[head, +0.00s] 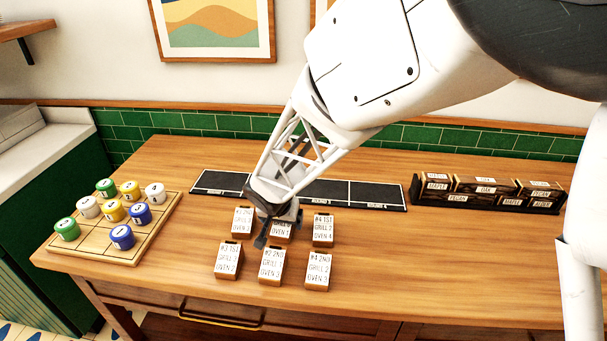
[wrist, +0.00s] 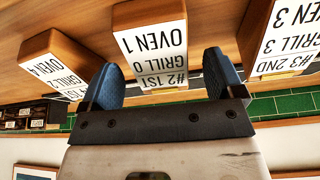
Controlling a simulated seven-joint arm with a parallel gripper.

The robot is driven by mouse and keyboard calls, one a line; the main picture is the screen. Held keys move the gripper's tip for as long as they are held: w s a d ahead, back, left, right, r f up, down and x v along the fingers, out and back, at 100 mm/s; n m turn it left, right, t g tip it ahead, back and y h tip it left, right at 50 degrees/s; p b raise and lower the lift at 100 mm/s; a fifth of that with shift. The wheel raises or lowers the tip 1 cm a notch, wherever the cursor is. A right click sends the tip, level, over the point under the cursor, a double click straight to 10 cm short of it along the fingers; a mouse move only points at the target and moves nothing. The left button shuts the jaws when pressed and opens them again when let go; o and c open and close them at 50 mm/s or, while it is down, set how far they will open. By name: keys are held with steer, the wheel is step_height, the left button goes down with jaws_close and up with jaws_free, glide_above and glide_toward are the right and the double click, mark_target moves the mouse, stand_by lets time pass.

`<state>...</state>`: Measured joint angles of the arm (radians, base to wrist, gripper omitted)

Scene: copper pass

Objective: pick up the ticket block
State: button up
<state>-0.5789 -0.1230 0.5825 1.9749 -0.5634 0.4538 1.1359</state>
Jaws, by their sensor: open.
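Several wooden ticket blocks with white printed faces stand in two rows of three on the table. The back middle ticket block (head: 281,232) is partly hidden by my gripper (head: 279,226) in the head view. In the wrist view this block (wrist: 152,45) reads "#2 1ST GRILL 0 OVEN 1", upside down. My gripper (wrist: 160,78) is open, its two blue-padded fingers to either side of the printed face in that view. I cannot tell whether they touch the block. The "OVEN 4" block (head: 323,230) stands to its right, the "OVEN 3" block (head: 242,221) to its left.
The front row of ticket blocks (head: 271,265) stands close by. A wooden board (head: 150,247) with coloured cylinders is at left. A black divided strip (head: 377,195) lies behind the blocks. A dark rack (head: 415,192) of labelled blocks stands at right. The table's front right is clear.

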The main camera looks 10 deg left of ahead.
steer(key=shift+w+f, duration=0.25)
steer(key=shift+f, duration=0.3)
steer(key=c, duration=1.1)
steer(key=shift+o, duration=0.2)
steer(key=shift+r, duration=0.1)
step_height(320, 180, up, 10)
stand_by(0.5)
